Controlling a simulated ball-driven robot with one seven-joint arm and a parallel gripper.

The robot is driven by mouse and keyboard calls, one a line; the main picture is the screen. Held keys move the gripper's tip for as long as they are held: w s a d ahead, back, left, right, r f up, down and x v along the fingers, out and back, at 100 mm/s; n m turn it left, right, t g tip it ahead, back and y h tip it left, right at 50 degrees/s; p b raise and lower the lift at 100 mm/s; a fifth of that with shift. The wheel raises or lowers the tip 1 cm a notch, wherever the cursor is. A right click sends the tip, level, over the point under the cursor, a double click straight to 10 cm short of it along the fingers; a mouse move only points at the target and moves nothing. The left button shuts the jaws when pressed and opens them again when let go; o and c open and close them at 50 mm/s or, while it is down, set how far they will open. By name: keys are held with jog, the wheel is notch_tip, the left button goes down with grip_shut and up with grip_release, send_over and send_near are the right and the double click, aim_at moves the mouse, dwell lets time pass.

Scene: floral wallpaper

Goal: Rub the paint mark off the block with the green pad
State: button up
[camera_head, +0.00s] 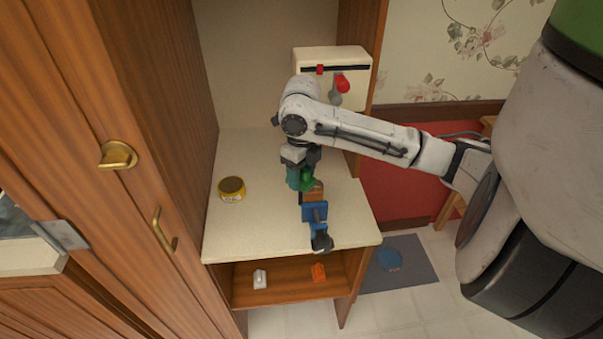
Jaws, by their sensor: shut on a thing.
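My gripper (298,170) reaches down over the counter and is shut on the green pad (306,182). The pad is at the left end of a brown block (314,191), close against it; I cannot tell whether they touch. The block sits at a blue clamp-like holder (315,212), which has a dark end (322,242) at the counter's front edge. The gripper and pad hide part of the block. I cannot make out a paint mark on it.
A yellow tin (232,189) stands on the counter (255,225) to the left. A cream box with a red knob (342,85) is at the back. A white item (260,278) and an orange item (318,272) lie on the shelf below. The counter's left part is mostly clear.

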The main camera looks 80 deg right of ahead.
aim_at(314, 177)
jog(key=shift+f+b, duration=0.55)
jog(key=shift+f, duration=0.1)
jog(key=shift+s+d+r+b, duration=0.1)
jog(key=shift+s+d+b, duration=0.2)
jog(key=shift+s, duration=0.4)
jog(key=shift+s+d+b, duration=0.15)
jog(key=shift+s+d, duration=0.15)
jog(key=shift+s, duration=0.4)
jog(key=shift+s+d+f+b, duration=0.1)
jog(key=shift+s+d+b, duration=0.15)
jog(key=shift+s, duration=0.2)
jog(key=shift+s+d+f+b, duration=0.1)
jog(key=shift+s+b, duration=0.15)
jog(key=shift+s, duration=0.2)
jog(key=shift+s+d+r, duration=0.15)
jog(key=shift+s+d, duration=0.05)
jog(key=shift+s, duration=0.25)
jog(key=shift+w, duration=0.1)
